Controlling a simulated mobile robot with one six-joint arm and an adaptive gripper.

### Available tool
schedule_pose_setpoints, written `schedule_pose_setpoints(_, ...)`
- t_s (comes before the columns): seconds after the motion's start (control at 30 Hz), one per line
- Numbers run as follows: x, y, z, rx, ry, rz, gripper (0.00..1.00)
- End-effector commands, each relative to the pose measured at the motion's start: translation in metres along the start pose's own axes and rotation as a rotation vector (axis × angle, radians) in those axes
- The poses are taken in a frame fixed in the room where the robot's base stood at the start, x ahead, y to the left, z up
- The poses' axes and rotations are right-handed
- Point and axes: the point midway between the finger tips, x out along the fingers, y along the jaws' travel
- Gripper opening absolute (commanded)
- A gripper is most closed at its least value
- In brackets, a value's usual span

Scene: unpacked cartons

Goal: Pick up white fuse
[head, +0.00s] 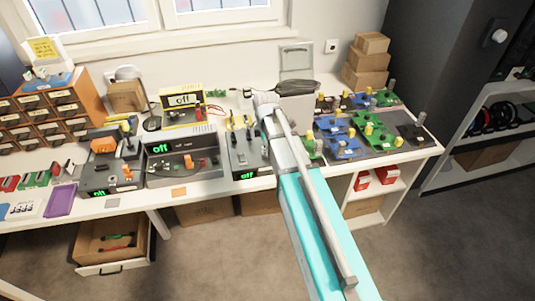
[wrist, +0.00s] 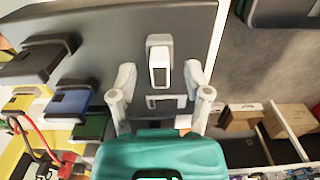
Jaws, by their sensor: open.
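In the wrist view, a white block that looks like the white fuse (wrist: 159,68) sits on a dark grey panel (wrist: 115,22), upper middle. A pale rectangular outline (wrist: 165,102) lies just below it on the panel. My gripper (wrist: 161,80) is open, with one finger on each side of the white block and visible gaps on both sides. Nothing is held. I cannot tell the remaining distance in depth. In the head view my arm reaches across the table, and I cannot make out the white fuse or the fingertips there.
Black, blue (wrist: 70,103) and green (wrist: 90,127) blocks stand left of the gripper in the wrist view. Red cables (wrist: 38,135) lie lower left. In the head view, a yellow-framed device (head: 183,108), an orange drawer unit (head: 45,112) and coloured modules (head: 345,146) crowd the table.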

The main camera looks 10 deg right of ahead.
Motion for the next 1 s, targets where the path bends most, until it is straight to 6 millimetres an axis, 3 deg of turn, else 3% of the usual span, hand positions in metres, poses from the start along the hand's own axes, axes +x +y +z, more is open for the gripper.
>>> schedule_pose_setpoints(0.77, 0.0065, 0.0, 0.0005, 0.001, 0.0, 0.0, 0.63)
schedule_pose_setpoints(1.0, 0.0065, 0.0, 0.0006, 0.001, 0.0, 0.0, 0.18)
